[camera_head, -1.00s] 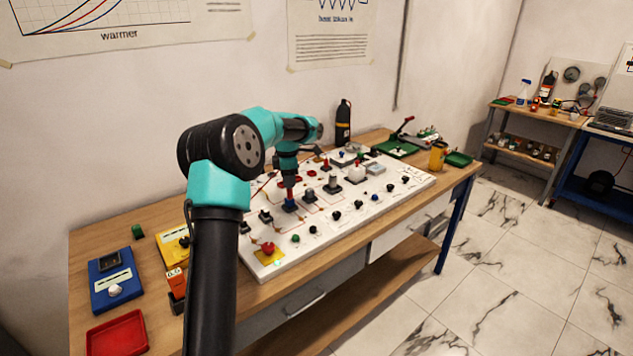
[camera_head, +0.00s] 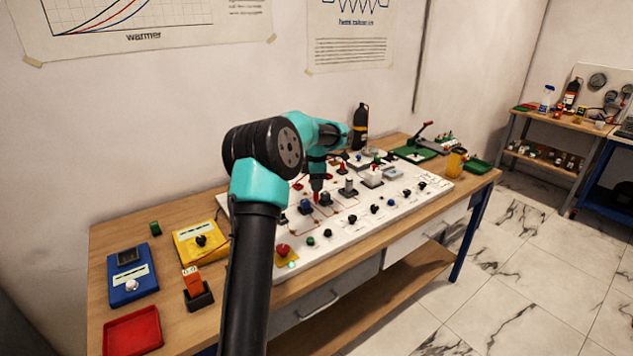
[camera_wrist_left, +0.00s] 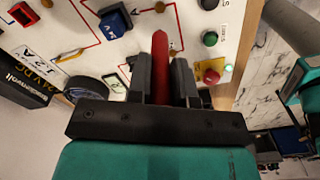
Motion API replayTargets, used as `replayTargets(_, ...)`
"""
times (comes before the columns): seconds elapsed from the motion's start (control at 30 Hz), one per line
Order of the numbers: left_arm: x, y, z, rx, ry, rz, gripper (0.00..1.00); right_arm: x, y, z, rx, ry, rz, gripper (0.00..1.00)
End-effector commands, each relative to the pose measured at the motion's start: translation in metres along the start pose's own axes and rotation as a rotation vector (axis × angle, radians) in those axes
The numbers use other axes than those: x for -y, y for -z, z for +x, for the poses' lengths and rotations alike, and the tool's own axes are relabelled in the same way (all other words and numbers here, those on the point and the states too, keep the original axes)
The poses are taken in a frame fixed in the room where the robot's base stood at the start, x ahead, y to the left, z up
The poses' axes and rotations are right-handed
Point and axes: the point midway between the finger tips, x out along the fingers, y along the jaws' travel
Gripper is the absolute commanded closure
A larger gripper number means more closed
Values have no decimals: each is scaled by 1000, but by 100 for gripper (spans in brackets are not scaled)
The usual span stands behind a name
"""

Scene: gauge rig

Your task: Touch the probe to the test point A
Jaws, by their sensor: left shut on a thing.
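My left gripper (camera_head: 316,182) is shut on the red probe (camera_head: 316,196), which points down over the white circuit board (camera_head: 345,232). In the left wrist view the probe (camera_wrist_left: 160,62) stands between the two black fingers (camera_wrist_left: 160,82), its tip toward the board. In the head view the probe is close to a blue block (camera_head: 305,206) on the board. I cannot tell whether the tip touches the board. Small brass-coloured points lie along the red lines, one of them (camera_wrist_left: 71,53) left of the probe.
The board carries several knobs and blocks around the probe, including a red button (camera_head: 283,251) at its near left corner. A yellow meter (camera_head: 199,241), a blue meter (camera_head: 130,273) and a red tray (camera_head: 133,331) are on the left of the table. A black bottle (camera_head: 361,127) stands behind.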

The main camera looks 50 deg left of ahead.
Motion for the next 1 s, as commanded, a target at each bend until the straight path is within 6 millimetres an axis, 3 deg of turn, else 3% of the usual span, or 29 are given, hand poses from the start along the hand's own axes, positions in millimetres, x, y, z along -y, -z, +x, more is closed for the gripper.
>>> replayTargets(0.6, 0, 0, 56, 0, 2, 0, 100, 0, 0, 0, 0, 0, 0, 57)
replayTargets(1.0, 0, 0, 65, 1, -1, -1, 100, 0, 0, 0, 0, 0, 0, 57)
